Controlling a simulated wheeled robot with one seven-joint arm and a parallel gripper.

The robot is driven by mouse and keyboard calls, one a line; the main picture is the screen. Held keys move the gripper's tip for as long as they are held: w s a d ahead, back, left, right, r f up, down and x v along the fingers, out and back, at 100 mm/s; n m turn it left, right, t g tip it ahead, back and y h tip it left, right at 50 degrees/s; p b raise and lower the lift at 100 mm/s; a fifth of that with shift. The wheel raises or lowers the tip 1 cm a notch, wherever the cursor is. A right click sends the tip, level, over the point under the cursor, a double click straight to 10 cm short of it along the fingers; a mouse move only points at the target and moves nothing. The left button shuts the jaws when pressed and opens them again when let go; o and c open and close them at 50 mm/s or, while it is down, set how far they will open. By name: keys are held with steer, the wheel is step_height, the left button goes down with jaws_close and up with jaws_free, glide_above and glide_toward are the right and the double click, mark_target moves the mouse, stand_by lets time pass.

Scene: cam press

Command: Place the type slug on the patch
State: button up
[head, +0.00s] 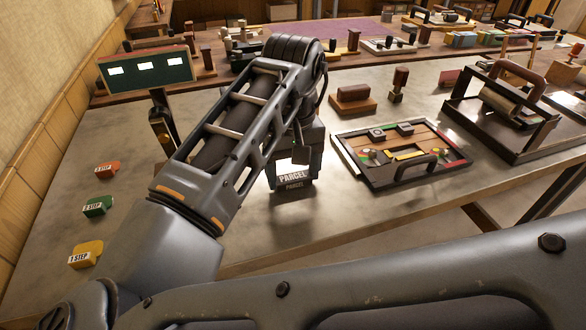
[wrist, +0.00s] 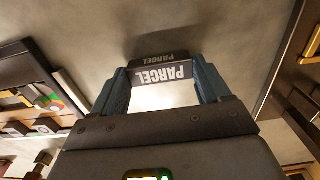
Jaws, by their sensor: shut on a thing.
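The type slug (head: 293,177) is a dark block lettered PARCEL in white. My gripper (head: 296,160) is shut on it over the near-middle of the grey table. In the wrist view the slug (wrist: 163,70) sits between the two blue fingers of my gripper (wrist: 162,80), its lettering upside down. A bright white area shows between the fingers there. I cannot tell whether it is the patch or glare on the table. No clearly marked patch shows elsewhere. My arm hides part of the table, and the slug's height above it is unclear.
A framed tray (head: 408,181) with a handle and small coloured parts lies right of my gripper. A roller press (head: 510,108) stands further right. Orange, green and yellow step blocks (head: 97,206) line the left side. A lit sign (head: 146,68) stands behind my arm.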

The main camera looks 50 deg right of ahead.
mark_target(293, 177)
steer(key=o, duration=1.3)
steer(key=shift+f, duration=0.1)
steer(key=shift+o, duration=0.2)
step_height(293, 177, up, 12)
steer(key=p, duration=0.1)
